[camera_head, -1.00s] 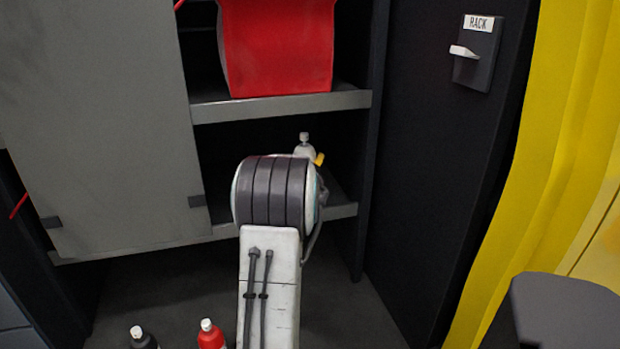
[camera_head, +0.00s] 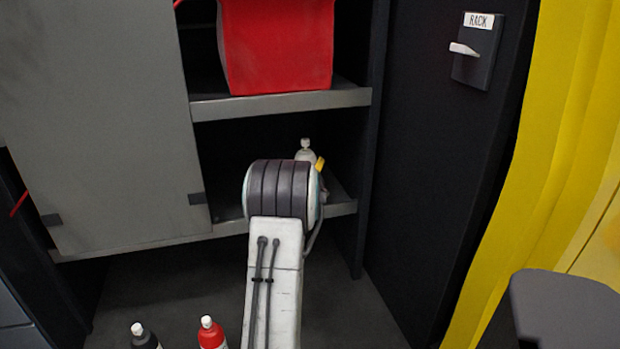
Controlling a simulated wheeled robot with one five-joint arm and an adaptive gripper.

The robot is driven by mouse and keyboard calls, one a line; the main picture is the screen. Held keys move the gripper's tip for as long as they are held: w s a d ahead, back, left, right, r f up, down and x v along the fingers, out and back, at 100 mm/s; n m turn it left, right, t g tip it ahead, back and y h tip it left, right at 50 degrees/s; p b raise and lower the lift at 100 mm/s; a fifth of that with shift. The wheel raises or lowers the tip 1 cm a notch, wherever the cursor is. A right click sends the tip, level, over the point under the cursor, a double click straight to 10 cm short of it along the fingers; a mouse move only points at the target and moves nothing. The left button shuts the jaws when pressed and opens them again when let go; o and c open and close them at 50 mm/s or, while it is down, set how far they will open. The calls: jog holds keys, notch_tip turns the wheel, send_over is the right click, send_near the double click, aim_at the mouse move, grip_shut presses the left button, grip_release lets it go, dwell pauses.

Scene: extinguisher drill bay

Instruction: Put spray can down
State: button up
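A pale spray can (camera_head: 305,155) with a white nozzle shows behind my arm's joint, at the lower shelf (camera_head: 340,208) of the cabinet. Only its top is visible; its lower part and base are hidden, so whether it touches the shelf cannot be seen. My gripper is mostly hidden behind the arm joint; a small yellow piece (camera_head: 320,164) shows right beside the can, and I cannot tell whether it belongs to the gripper. The fingers' closure on the can is not visible.
A red container (camera_head: 277,50) stands on the shelf above. A grey panel (camera_head: 95,120) covers the cabinet's left side. A black bottle (camera_head: 144,338) and a red bottle (camera_head: 211,334) stand below. A switch labelled RACK (camera_head: 476,50) is on the right wall.

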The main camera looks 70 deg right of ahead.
jog(key=o, duration=1.2)
jog(key=shift+f, duration=0.1)
jog(key=b+v, duration=0.1)
jog(key=v, duration=1.1)
jog(key=shift+w+a, duration=0.1)
